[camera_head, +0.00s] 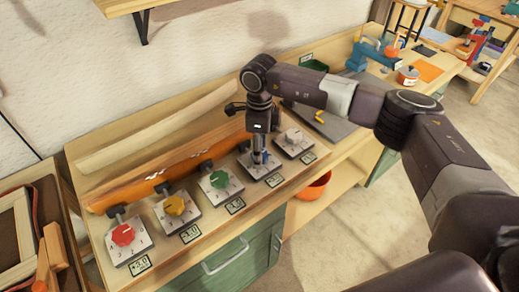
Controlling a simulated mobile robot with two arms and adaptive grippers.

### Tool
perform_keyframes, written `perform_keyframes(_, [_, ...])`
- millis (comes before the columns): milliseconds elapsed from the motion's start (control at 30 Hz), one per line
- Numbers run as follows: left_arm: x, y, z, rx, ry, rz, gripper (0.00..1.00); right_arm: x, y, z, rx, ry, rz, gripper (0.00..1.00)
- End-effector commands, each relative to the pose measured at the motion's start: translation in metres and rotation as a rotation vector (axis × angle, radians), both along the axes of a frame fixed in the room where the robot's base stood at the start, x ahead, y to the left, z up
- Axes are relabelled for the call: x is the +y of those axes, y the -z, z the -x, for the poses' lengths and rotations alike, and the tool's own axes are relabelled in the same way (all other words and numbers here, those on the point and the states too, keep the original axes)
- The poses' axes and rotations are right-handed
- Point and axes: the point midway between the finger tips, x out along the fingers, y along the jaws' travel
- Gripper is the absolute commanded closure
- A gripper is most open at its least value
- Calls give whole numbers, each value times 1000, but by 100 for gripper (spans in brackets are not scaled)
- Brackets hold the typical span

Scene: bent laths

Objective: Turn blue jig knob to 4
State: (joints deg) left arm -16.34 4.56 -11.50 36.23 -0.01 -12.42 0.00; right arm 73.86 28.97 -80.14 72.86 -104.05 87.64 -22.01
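The jig is a row of square dial plates on the wooden bench. The blue knob (265,158) is on the fourth plate from the left, mostly hidden under my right gripper (259,158). The gripper comes down from above with its fingers at the knob. Whether they are shut on it is not clear. The knob's pointer and its dial number are hidden. A small display card (275,181) stands in front of that plate, too small to read surely. My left gripper is not in view.
Red (123,235), yellow (174,206) and green (220,180) knobs stand to the left, and a white knob (294,136) stands close on the right. A bent orange-brown lath (150,185) runs behind them. An orange bowl (314,187) sits below the bench top.

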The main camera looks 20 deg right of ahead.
Motion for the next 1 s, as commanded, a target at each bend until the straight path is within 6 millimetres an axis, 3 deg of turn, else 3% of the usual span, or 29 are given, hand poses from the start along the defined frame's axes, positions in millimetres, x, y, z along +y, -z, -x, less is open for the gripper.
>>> perform_keyframes(67, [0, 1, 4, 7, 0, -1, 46, 0, 0, 0, 0, 0, 0, 48])
perform_keyframes(433, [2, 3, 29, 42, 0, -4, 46, 0, 0, 0, 0, 0, -1, 88])
perform_keyframes(733, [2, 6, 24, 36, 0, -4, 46, 1, 0, 0, -1, 39, -2, 88])
perform_keyframes(1000, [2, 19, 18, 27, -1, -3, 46, 0, 1, 0, -1, 201, -2, 88])
